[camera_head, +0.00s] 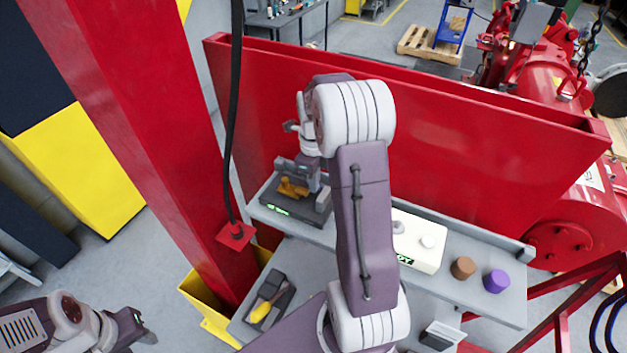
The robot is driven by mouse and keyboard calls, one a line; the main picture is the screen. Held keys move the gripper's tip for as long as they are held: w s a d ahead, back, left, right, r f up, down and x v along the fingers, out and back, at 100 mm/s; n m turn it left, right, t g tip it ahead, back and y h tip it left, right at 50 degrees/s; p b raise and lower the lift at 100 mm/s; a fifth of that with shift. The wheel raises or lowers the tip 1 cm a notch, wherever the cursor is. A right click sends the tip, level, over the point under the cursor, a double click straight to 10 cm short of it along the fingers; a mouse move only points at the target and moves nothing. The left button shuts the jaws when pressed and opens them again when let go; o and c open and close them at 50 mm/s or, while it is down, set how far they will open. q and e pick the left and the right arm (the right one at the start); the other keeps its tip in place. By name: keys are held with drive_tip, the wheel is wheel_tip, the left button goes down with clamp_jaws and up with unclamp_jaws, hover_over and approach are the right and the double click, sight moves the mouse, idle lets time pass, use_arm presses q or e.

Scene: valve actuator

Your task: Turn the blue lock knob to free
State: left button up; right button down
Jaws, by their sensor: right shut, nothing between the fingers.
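A purple-blue round knob (496,281) stands upright near the right end of the grey shelf (455,290). It is the only bluish knob I can make out; whether it is the lock knob, and which way it is set, I cannot tell. My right gripper (300,172) is far to its left, pointing down at a dark box with an orange handle (291,188). It is shut and empty; whether it touches the handle is unclear. My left gripper (135,326) is at the lower left, away from the shelf, its jaws too unclear to read.
A brown knob (463,267) and a white box (420,243) with a white button stand left of the purple-blue knob. A yellow handle (263,310) sits on a lower dark base. A red wall (450,150) rises behind the shelf; a red post (130,120) stands left.

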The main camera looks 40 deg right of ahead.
drive_tip(key=c, duration=2.1)
unclamp_jaws()
drive_tip(key=shift+w+d+r, duration=0.4)
drive_tip(key=shift+c, duration=0.2)
drive_tip(key=o, duration=0.5)
drive_tip(key=shift+o, duration=0.9)
drive_tip(key=shift+s+a+f, duration=0.15)
drive_tip(key=shift+s+a, duration=0.05)
drive_tip(key=shift+w+d+r, duration=0.15)
drive_tip(key=shift+w+r, duration=0.05)
drive_tip(key=shift+r, duration=0.6)
drive_tip(key=shift+s+d+r, duration=0.1)
drive_tip(key=shift+d+r, duration=0.15)
drive_tip(key=shift+r, duration=0.35)
drive_tip(key=shift+s+d+r, duration=0.1)
drive_tip(key=shift+d+r, duration=0.15)
drive_tip(key=shift+r, duration=0.3)
drive_tip(key=r, duration=0.5)
drive_tip(key=shift+a+r, duration=0.3)
drive_tip(key=shift+r, duration=0.05)
drive_tip(key=shift+a, duration=0.15)
